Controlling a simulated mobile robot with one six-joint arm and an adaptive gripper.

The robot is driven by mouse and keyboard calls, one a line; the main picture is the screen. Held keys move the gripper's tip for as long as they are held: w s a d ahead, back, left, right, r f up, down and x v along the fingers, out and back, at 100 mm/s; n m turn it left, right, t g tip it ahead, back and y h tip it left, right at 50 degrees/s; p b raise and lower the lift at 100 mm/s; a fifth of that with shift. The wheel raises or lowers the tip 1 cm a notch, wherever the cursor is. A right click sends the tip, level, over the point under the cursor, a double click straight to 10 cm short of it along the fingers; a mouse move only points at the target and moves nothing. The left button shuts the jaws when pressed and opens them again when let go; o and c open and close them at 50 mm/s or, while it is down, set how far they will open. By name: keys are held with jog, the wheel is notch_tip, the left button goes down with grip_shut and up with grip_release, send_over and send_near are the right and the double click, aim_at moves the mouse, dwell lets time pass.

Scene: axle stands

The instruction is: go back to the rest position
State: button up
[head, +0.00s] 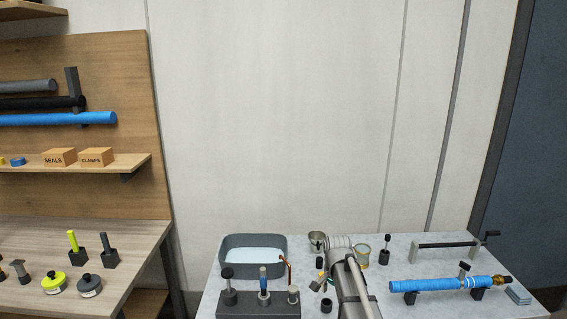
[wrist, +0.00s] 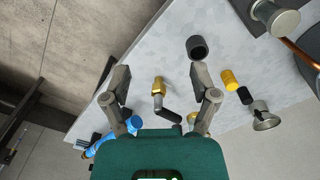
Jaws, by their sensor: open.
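My gripper (wrist: 161,78) shows in the wrist view with its two grey fingers spread wide apart and nothing held between them. Beyond the gap lies a small brass piece with a dark, bent handle (wrist: 158,88); I cannot tell how far below the fingers it is. A light grey tabletop (wrist: 150,60) lies beyond the fingers. I cannot make out the gripper in the head view.
In the head view, a grey basin (head: 224,264), a black block with upright tools (head: 240,308) and a blue wrapped pipe (head: 440,285) occupy the table.

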jog(key=s+d+f+n+b, duration=0.1)
jog(key=s+n, duration=0.8)
jog(key=s, duration=0.9)
jog(key=shift+f+b, duration=0.3)
jog(key=shift+f, duration=0.15)
